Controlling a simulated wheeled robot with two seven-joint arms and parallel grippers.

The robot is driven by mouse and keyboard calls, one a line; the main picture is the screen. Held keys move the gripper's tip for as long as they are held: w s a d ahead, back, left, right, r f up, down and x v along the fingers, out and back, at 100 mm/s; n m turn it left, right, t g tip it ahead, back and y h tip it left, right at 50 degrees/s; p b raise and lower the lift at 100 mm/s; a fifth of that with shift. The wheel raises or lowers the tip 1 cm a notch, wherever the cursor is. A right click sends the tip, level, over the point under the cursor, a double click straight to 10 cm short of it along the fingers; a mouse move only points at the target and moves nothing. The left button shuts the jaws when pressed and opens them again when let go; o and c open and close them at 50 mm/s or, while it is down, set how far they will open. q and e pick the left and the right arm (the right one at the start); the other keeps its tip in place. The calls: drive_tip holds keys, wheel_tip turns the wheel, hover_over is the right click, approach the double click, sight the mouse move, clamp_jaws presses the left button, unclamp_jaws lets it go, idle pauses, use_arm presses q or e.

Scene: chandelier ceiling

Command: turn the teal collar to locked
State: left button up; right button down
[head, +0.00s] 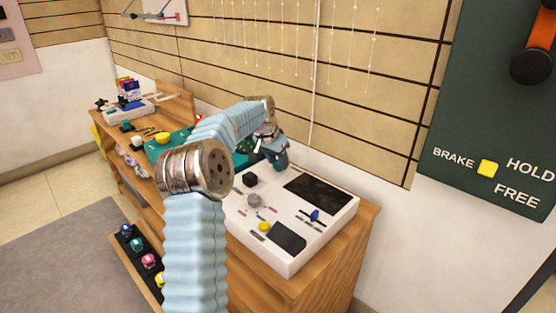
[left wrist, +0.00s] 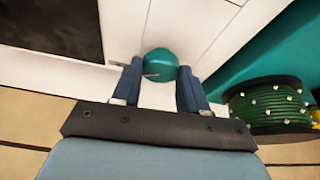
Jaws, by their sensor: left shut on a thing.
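The teal collar (left wrist: 160,62) is a rounded teal knob with a thin light pointer mark on its left side in the left wrist view. It stands on the white panel (head: 233,216). My left gripper (left wrist: 160,72) is shut on the collar, one blue finger on each side of it. In the head view my left gripper (head: 268,133) is at the back edge of the white panel, with the teal collar (head: 281,160) just below it. The collar's marked positions cannot be read. My right gripper is not in view.
The panel also carries a dark screen (head: 318,193), a blue lever (head: 314,215), a yellow knob (head: 264,226), and black and grey knobs. A green reel (left wrist: 268,104) stands close beside the collar. The wooden bench (head: 337,262) meets the wall behind.

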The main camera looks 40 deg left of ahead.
use_arm(q)
drive_tip(key=m, duration=0.2)
drive_tip(key=m+h, duration=0.2)
drive_tip(key=m, duration=0.1)
drive_tip(key=shift+a+m, duration=0.25)
drive_tip(key=shift+m, duration=0.05)
drive_tip(key=shift+g, duration=0.3)
drive_tip(key=o, duration=1.1)
drive_tip(key=shift+c, duration=0.2)
drive_tip(key=v, duration=1.2)
drive_tip(key=shift+a, duration=0.1)
